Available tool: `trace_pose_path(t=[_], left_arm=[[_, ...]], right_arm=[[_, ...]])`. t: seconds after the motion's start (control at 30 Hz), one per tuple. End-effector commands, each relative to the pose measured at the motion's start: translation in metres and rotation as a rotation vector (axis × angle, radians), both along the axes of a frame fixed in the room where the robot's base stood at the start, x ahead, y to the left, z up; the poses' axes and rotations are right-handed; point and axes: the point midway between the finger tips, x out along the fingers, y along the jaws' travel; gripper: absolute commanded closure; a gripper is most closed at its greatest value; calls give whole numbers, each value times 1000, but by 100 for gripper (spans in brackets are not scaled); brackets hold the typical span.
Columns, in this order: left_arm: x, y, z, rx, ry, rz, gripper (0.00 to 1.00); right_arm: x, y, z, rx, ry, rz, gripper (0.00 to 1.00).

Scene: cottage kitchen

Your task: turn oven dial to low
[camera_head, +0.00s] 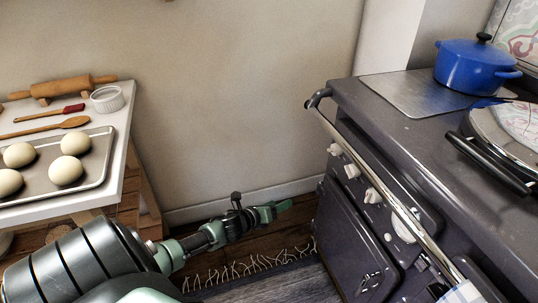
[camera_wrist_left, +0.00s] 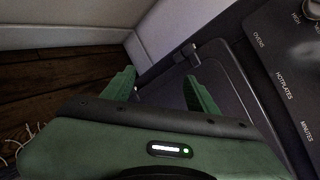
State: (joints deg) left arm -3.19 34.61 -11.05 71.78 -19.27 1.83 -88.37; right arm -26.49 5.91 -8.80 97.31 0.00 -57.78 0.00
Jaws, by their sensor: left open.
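The oven (camera_head: 345,225) is a dark grey range on the right in the head view. Its front panel carries several cream dials (camera_head: 352,171) behind a metal rail. In the left wrist view the panel (camera_wrist_left: 290,70) shows the words OVENS, HOTPLATES and MINUTES, with part of a dial at the top edge. My left gripper (camera_head: 278,208) is in front of the oven's left side, apart from the dials and below them. In the left wrist view its two green fingers (camera_wrist_left: 158,92) are spread with nothing between them. My right gripper is not in view.
The metal rail (camera_head: 385,192) runs across in front of the dials. A white table (camera_head: 118,165) with a dough tray (camera_head: 101,150) stands at left.

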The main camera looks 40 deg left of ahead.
Motion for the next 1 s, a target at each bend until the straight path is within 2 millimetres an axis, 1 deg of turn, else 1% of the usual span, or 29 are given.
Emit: trace_pose_path(t=[0.03,0.1,0.2,0.4,0.6,1.0], left_arm=[[-7,-1,-5,-45,22,30,42],[-16,-2,-15,-106,49,70,42],[-27,-3,-28,-180,81,123,42],[-43,-5,-45,-278,124,197,42],[-49,-6,-51,-308,135,220,42],[-48,-6,-51,-307,135,220,42]], right_arm=[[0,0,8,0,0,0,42],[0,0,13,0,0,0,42],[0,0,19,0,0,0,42],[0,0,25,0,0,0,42],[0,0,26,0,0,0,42],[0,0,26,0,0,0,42]])
